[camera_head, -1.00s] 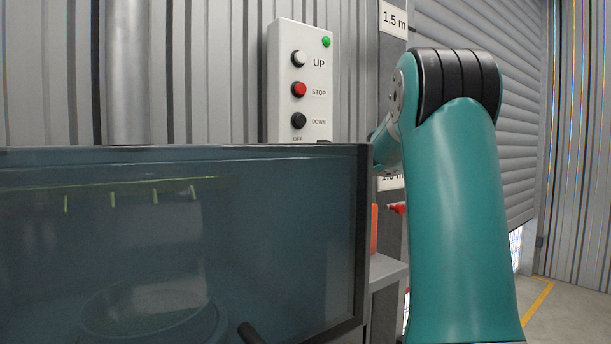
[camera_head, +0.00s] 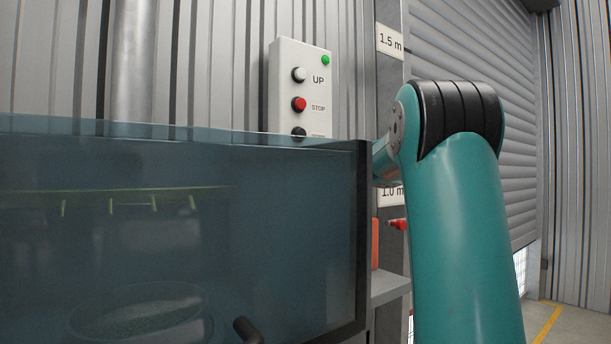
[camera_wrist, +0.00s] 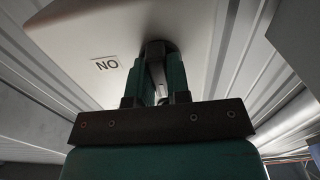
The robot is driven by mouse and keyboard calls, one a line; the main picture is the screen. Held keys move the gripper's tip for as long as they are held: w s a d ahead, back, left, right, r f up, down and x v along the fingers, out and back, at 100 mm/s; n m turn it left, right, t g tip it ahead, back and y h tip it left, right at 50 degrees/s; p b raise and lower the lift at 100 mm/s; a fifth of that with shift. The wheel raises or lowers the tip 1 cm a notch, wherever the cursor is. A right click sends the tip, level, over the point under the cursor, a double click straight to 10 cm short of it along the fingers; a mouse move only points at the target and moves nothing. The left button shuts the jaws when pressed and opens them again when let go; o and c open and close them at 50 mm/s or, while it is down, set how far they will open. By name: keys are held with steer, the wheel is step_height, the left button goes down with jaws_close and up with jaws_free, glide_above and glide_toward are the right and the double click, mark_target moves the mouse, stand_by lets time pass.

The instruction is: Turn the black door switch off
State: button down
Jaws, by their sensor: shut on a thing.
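The black door switch (camera_wrist: 157,47) is on the white control box (camera_wrist: 75,35), close in front of my gripper (camera_wrist: 156,68) in the wrist view. My gripper's two green fingers are shut on the switch, one on each side of it. An ON label (camera_wrist: 105,64), seen upside down, is on the box left of the switch. The head view shows the upper part of the control box (camera_head: 285,62) with its buttons. There the switch and my gripper are hidden behind the dark see-through panel (camera_head: 290,225).
The box carries a white UP button (camera_head: 298,74), a red STOP button (camera_head: 299,104), a black button (camera_head: 298,133) and a green lamp (camera_head: 325,60). A roller door (camera_head: 470,40) stands at the right. A grey pipe (camera_head: 133,60) stands at the left.

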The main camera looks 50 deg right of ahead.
steer(key=c, duration=1.1)
jaws_free()
steer(key=v, duration=1.7)
steer(key=shift+s, duration=0.3)
steer(key=shift+d+f, duration=0.1)
steer(key=shift+d, duration=0.05)
